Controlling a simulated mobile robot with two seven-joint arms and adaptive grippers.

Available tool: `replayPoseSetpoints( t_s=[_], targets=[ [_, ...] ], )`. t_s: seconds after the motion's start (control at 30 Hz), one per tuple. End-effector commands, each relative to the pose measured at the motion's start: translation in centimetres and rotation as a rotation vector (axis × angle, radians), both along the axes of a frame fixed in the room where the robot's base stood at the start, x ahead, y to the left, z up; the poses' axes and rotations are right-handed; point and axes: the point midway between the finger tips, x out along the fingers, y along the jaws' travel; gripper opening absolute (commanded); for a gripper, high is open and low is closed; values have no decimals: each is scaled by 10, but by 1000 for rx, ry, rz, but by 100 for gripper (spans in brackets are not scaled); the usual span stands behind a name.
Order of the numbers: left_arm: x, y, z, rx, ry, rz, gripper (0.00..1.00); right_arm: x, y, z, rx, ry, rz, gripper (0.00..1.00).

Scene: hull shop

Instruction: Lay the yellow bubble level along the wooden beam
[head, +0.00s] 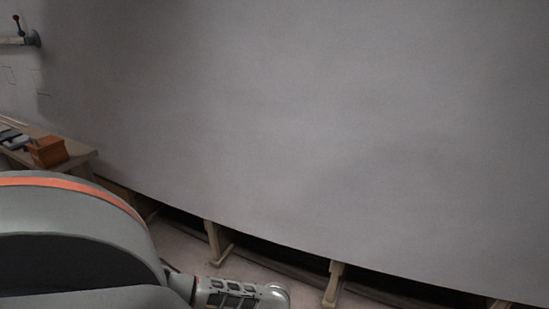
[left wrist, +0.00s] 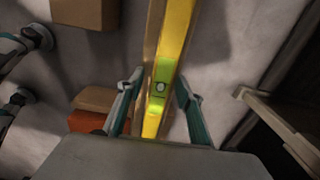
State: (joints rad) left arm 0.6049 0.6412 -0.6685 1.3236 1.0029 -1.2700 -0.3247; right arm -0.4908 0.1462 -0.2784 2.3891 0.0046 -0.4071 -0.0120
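The yellow bubble level (left wrist: 176,40) runs lengthwise through the middle of the left wrist view, with its green vial (left wrist: 161,86) showing. A wooden strip (left wrist: 152,40), which looks like the beam, runs along its left side; whether the level rests on it or only overlaps it in view, I cannot tell. My left gripper (left wrist: 158,84) has its fingers spread on either side of the level, with gaps visible. The level's near end is by the palm. In the head view, I make out neither level nor left fingertips. My right gripper is in neither view.
A large grey curved hull (head: 320,120) fills most of the head view, above wooden supports (head: 217,240). A wooden bench (head: 82,158) with an orange box (head: 48,151) stands at left. The left wrist view shows a brown box (left wrist: 85,12) and a wooden frame (left wrist: 275,115).

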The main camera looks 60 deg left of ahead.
Motion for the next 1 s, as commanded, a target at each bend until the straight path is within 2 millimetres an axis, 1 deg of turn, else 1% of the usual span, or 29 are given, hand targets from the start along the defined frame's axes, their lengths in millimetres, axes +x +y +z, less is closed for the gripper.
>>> replayPoseSetpoints(
  t_s=[0.13,0.2,0.27,0.37,0.4,0.43,0.5,0.57,0.6,0.73,0.87,1.0],
  targets=[
    [0,0,1,0,0,0,36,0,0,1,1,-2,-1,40],
    [1,0,6,0,-2,-1,36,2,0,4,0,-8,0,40],
    [3,0,14,1,-5,-1,36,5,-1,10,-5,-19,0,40],
    [6,0,33,0,-13,0,36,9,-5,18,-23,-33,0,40],
    [7,1,42,2,-15,-1,36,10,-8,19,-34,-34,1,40],
    [8,1,49,2,-16,-2,36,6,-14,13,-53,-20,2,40],
    [9,0,65,-1,-17,-1,36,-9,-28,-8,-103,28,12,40],
    [8,1,78,1,-17,-2,36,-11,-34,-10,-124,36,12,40],
    [8,1,86,0,-17,-2,36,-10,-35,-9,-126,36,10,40],
    [6,0,107,0,-13,-1,36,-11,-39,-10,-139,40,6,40],
    [3,0,119,0,-7,0,36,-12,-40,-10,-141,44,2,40],
    [0,0,124,0,-1,0,36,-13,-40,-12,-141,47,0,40]
  ],
)
